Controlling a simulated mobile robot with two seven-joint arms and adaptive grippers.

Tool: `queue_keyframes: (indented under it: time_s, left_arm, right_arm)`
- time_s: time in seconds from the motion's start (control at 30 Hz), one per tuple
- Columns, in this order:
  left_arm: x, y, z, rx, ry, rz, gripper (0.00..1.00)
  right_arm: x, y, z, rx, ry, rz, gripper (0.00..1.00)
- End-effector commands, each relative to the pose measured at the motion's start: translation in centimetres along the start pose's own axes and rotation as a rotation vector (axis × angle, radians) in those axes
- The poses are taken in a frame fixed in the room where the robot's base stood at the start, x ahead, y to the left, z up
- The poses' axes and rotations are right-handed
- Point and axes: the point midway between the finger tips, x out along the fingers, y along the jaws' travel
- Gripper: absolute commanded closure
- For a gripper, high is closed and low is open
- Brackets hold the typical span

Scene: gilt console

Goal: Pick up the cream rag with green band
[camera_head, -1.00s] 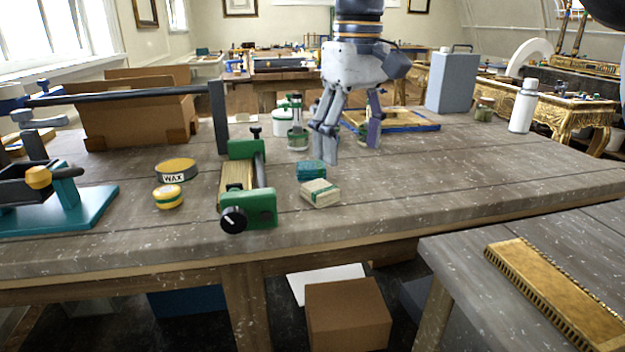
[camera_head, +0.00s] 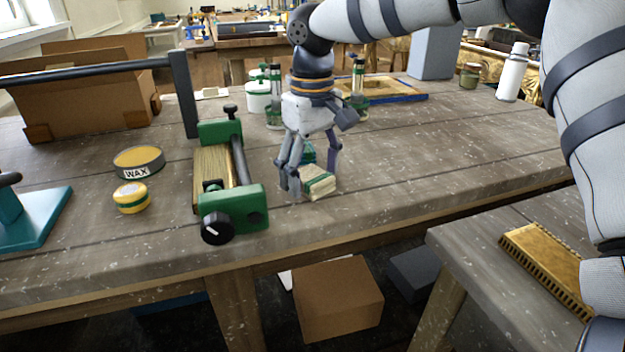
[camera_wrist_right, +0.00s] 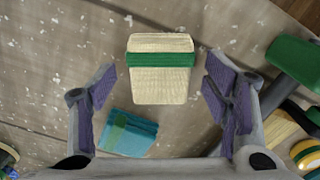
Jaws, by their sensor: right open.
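The cream rag with green band (camera_head: 319,184) is a small folded block on the workbench, near its front edge. In the right wrist view the rag (camera_wrist_right: 160,86) lies between and slightly beyond the fingertips, with the green band across it. My right gripper (camera_head: 309,178) points down just over the rag, and its fingers partly cover it in the head view. In the right wrist view the gripper (camera_wrist_right: 163,95) is open, with purple pads apart on either side and not touching the rag. My left gripper is not in view.
A teal folded rag (camera_wrist_right: 130,133) lies close to the cream one. A green clamp (camera_head: 233,213) stands left of the gripper. Wax tins (camera_head: 139,161) sit farther left. The bench right of the rag is clear.

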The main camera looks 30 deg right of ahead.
Motion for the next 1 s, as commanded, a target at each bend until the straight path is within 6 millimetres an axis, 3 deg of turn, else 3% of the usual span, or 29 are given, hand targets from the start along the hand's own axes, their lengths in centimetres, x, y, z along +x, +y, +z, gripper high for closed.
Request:
queue_keyframes:
  time_s: [0.23, 0.43, 0.8, 1.0]
  left_arm:
    - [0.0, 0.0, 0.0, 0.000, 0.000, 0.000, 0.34]
    - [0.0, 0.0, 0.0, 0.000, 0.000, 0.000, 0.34]
    - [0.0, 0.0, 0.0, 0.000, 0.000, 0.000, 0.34]
    - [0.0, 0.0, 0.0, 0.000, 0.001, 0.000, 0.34]
  right_arm:
    - [0.5, 0.0, 0.0, -0.001, 0.002, 0.001, 0.30]
    - [0.5, 0.0, 0.0, 0.000, 0.002, 0.001, 0.73]
    - [0.2, 0.0, 0.0, 0.000, 0.001, 0.001, 0.73]
    - [-2.8, 0.0, -0.1, 0.001, 0.005, 0.001, 0.73]
